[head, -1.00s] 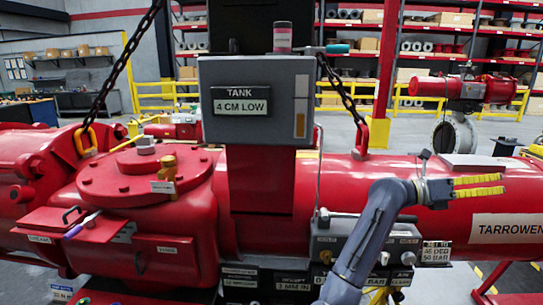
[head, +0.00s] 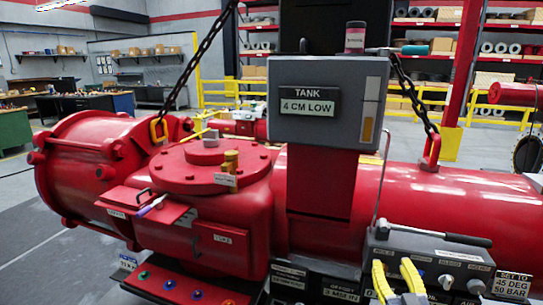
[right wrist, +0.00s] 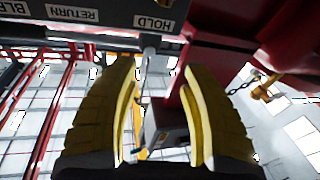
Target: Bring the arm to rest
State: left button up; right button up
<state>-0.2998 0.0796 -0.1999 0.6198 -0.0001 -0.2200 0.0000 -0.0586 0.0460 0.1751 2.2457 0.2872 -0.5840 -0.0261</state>
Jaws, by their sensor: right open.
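My right gripper (head: 398,282) is low in the head view, in front of the grey control box (head: 430,262) on the red actuator. Its yellow fingers are apart with nothing between them. In the right wrist view the two yellow fingers (right wrist: 160,110) stand open at either side, below a dark panel (right wrist: 115,18) with labels reading RETURN and HOLD. A thin grey rod shows beyond the gap between the fingers; I cannot tell whether they touch anything. My left gripper is not in view.
The red actuator (head: 400,190) fills the middle. A grey tank box (head: 328,100) labelled 4 CM LOW stands above it. A lever with a black handle (head: 455,238) lies over the control box. Chains (head: 205,65) hang at both sides. Open floor lies at the lower left.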

jog(key=s+a+f+n+g, duration=0.1)
jog(key=s+f+n+g, duration=0.1)
jog(key=s+f+g, duration=0.35)
jog(key=s+a+f+n+g, duration=0.2)
jog(key=s+f, duration=0.5)
jog(key=f, duration=0.4)
jog(key=s+d+f+n+g+h, duration=0.15)
jog(key=s+f, duration=0.25)
jog(key=s, duration=0.4)
jog(key=s+f+n+g+h, duration=0.1)
jog(key=s+f+n+g, duration=0.15)
jog(key=s, duration=0.45)
jog(key=s+a+f+m+g+y, duration=0.1)
jog(key=a+f, duration=0.1)
jog(key=f, duration=0.9)
jog(key=s+a+f+g+y, duration=0.1)
jog(key=s+a+f, duration=0.1)
jog(key=f, duration=0.9)
jog(key=s+a+f+m+g+y, duration=0.1)
jog(key=a+f, duration=0.1)
jog(key=f, duration=0.9)
jog(key=s+f+m+g+y, duration=0.1)
jog(key=s+f+m+g, duration=0.1)
jog(key=s+f, duration=1.7)
jog(key=shift+s+d+f+g, duration=0.2)
jog(key=shift+s+g, duration=0.45)
jog(key=shift+s, duration=0.4)
jog(key=shift+y, duration=0.25)
